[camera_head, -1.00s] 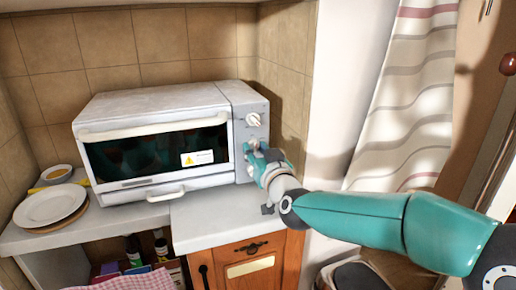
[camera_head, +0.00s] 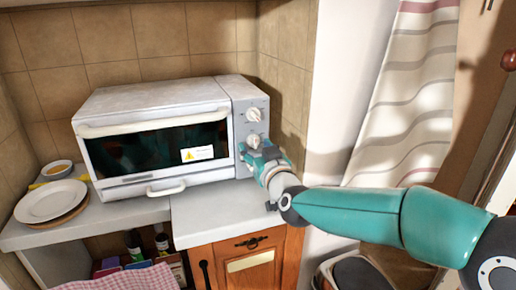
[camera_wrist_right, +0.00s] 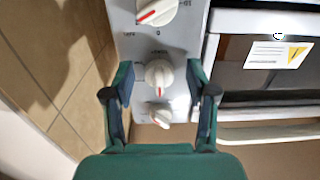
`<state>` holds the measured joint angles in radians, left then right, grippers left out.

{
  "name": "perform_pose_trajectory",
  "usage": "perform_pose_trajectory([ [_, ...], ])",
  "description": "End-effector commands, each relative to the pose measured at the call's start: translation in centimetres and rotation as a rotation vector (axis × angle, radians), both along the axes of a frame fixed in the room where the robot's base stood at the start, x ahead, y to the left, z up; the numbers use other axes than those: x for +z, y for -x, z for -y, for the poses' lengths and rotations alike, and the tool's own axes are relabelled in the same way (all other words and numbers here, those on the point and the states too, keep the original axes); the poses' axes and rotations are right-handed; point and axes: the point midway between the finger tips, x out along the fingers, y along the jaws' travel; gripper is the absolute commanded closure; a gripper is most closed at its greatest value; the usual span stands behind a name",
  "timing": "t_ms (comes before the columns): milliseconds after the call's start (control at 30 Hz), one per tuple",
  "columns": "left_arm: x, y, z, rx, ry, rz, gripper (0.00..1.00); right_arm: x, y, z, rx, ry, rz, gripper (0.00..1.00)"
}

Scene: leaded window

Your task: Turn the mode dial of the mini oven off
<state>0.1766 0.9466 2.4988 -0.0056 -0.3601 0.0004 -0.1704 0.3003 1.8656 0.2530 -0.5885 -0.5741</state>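The white mini oven (camera_head: 160,101) stands on the counter with a grey control panel on its right side. An upper dial (camera_head: 254,115) and a middle dial (camera_head: 253,141) show there. The right wrist view sees the panel turned over, with a large dial (camera_wrist_right: 155,10), a middle dial (camera_wrist_right: 158,73) and a smaller dial (camera_wrist_right: 159,115). The labels are too blurred to tell which is the mode dial. My right gripper (camera_wrist_right: 159,82) is open, its fingers on either side of the middle dial; contact is unclear. It also shows at the panel's lower part (camera_head: 262,156). My left gripper is out of view.
White plates (camera_head: 50,200) and a small bowl (camera_head: 57,170) stand left of the oven. The oven's lower handle (camera_head: 166,189) juts out in front. The tiled wall is close on the panel's other side. The counter front (camera_head: 215,215) is clear.

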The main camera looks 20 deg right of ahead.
Motion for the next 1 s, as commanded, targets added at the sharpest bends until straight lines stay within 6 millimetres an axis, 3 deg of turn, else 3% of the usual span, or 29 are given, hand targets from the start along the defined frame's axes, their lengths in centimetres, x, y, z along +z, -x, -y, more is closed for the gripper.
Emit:
perform_pose_trajectory([
  [367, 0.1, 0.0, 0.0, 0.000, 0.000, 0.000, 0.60, 0.4, 0.9, 0.1, -0.002, 0.000, 0.008, 0.43],
  [800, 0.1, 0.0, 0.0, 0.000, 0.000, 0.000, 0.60, 0.3, 9.0, 0.4, 0.000, -0.001, 0.007, 0.43],
  [1000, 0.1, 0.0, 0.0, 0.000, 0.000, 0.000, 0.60, 0.2, 11.4, 0.4, -0.001, 0.000, 0.005, 0.43],
])
